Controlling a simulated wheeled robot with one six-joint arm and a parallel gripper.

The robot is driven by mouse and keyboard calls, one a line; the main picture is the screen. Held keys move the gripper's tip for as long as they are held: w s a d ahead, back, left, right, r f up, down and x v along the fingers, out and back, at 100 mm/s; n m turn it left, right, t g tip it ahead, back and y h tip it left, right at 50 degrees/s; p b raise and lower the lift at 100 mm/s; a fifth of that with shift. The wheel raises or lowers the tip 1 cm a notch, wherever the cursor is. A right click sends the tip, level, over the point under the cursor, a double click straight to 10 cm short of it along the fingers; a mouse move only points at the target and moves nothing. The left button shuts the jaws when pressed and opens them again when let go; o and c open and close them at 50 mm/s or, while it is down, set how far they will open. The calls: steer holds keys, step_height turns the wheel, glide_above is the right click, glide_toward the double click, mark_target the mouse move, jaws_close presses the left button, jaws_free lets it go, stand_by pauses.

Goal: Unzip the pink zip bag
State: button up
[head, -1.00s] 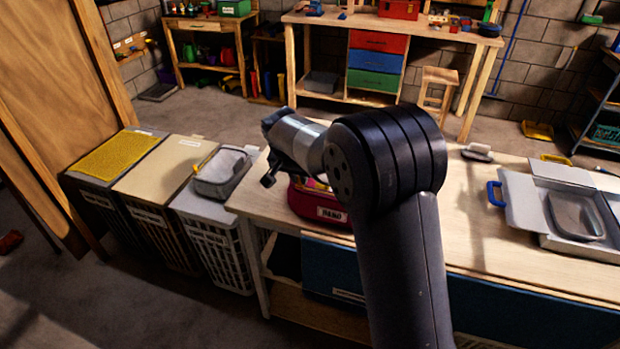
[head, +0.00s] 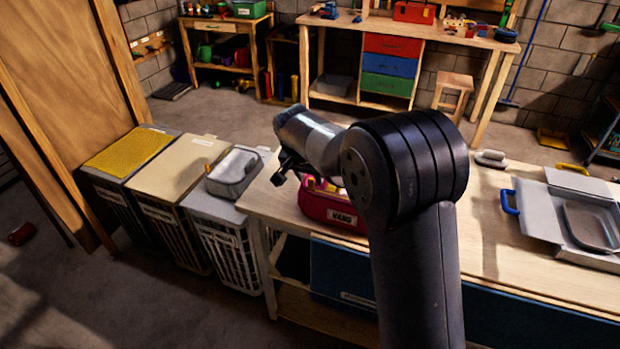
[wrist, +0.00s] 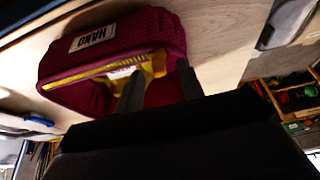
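The pink zip bag (head: 348,220) stands on the wooden bench, partly hidden behind my arm in the head view. A white label is on its side, and yellow shows along its top. In the wrist view the bag (wrist: 215,45) lies across the top, with a yellow edge along its rim and yellow inside what looks like an opening. My gripper (head: 284,169) is at the bag's left in the head view. In the wrist view its two dark fingers (wrist: 158,85) are apart with nothing seen held between them, overlapping the bag's near side. Whether they touch it is unclear.
An open grey box (head: 541,208) lies at the bench's right. Bare bench top lies between box and arm. A workbench (head: 340,27) stands behind, across open floor.

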steer(key=v, duration=0.9)
steer(key=shift+s+r+b, duration=0.2)
steer(key=shift+r+b, duration=0.1)
steer(key=shift+b, duration=0.15)
steer(key=p+x, duration=0.1)
steer(key=x, duration=0.9)
steer(key=shift+w+f, duration=0.15)
steer(key=shift+f, duration=0.2)
steer(key=shift+d+f, duration=0.1)
steer(key=shift+d, duration=0.6)
steer(key=shift+s, duration=0.25)
